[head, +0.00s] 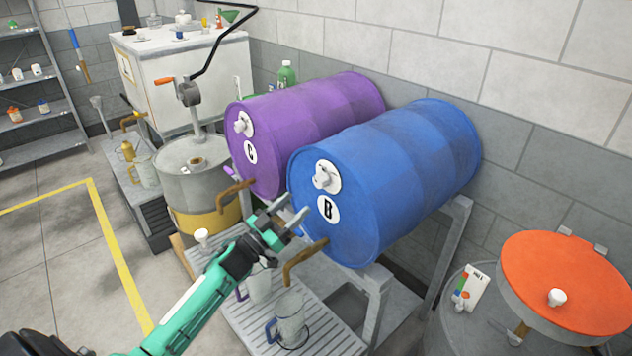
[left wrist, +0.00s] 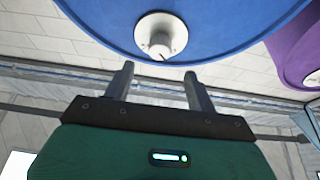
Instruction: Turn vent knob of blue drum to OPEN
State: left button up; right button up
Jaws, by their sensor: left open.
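The fingers appear apart from the knob. My right gripper is not in view.
A purple drum (head: 310,115) lies beside the blue one. Brown taps (head: 300,264) stick out low in front. Jugs (head: 290,315) stand on a slatted tray (head: 240,312) below. A drum with an orange lid (head: 565,275) stands at the right. A grey drum (head: 185,185) stands at the left.

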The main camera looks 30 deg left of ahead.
aim_at(317, 184)
pick_arm(q)
jog(key=p+x, duration=0.2)
jog(key=x, duration=0.6)
jog(key=shift+w+d+r, duration=0.15)
jog(key=shift+w, duration=0.2)
jog(key=c, duration=1)
